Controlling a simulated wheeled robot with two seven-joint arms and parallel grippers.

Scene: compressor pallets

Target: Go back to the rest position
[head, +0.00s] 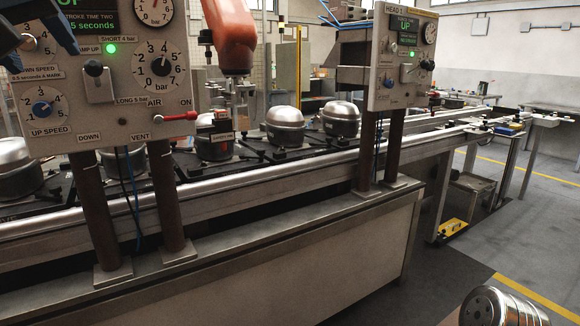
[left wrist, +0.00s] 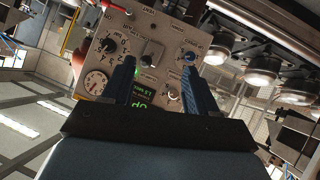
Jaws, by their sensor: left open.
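My left gripper (head: 42,50) is at the top left of the head view, in front of the upper left part of the near control panel (head: 125,135). In the left wrist view its two dark blue fingers stand apart, with the gripper (left wrist: 157,72) empty between them. The panel (left wrist: 118,42) shows behind and between the fingers there, turned over in the picture. I cannot tell from these frames whether a fingertip touches the panel. My right gripper does not show clearly in either view.
The panel has dials, a green lit display, a green lamp and a red lever (head: 178,116). Silver compressors (head: 285,127) stand on a conveyor behind it. A second panel (head: 402,60) stands farther right. An orange robot arm (head: 232,35) hangs over the line. Grey floor (head: 535,215) is clear at right.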

